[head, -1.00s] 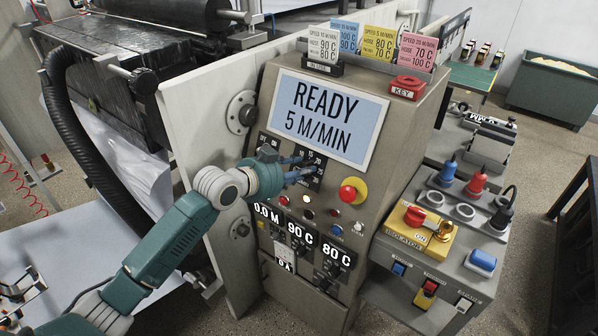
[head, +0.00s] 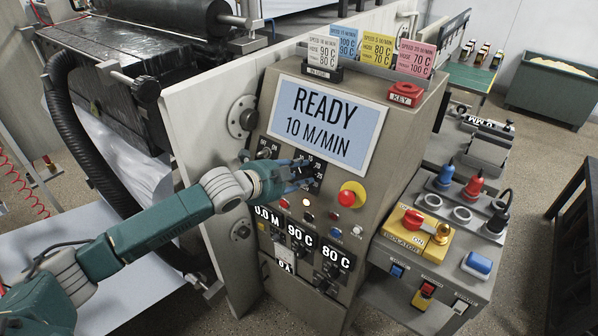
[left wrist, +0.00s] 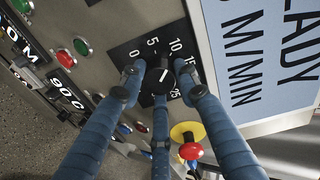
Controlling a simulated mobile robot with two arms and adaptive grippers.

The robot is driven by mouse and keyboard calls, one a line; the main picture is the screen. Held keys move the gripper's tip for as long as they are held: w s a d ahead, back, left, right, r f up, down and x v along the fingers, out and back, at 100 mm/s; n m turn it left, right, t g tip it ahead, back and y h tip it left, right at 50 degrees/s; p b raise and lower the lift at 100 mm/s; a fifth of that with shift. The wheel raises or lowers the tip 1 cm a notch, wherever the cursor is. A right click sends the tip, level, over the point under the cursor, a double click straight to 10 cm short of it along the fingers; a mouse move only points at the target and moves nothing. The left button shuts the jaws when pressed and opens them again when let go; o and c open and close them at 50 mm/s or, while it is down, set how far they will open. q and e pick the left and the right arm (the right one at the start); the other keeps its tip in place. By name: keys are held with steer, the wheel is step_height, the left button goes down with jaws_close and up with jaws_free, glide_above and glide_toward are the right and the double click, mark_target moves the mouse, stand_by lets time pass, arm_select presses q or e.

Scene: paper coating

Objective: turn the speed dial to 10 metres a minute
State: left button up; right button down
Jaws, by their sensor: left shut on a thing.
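The speed dial (left wrist: 161,75) is a black knob with a white pointer line on a dark plate marked in steps from 0 to 25. In the left wrist view its pointer leans toward the 10. My left gripper (head: 303,176) is at this plate (head: 319,171) on the sloping panel. Its blue fingers (left wrist: 157,92) are shut on the knob. In the head view the fingers hide most of the knob. The display (head: 325,122) above reads READY, 10 M/MIN. My right gripper is not in view.
Close by are a red button on yellow (head: 351,194), the red key holder (head: 405,92) and a row of small lamps and buttons. Lower readouts (head: 300,240) show 0.0 M, 90 C and 80 C. An isolator box (head: 425,237) stands to the right.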

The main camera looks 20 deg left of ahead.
arm_select(q)
steer(key=shift+d+m, duration=0.1)
steer(key=shift+m, duration=0.2)
steer(key=o, duration=1.1)
steer(key=shift+o, duration=0.2)
steer(key=shift+s+a+r, duration=0.25)
steer(key=shift+s, duration=0.15)
steer(key=v, duration=1.1)
steer(key=shift+d, duration=0.15)
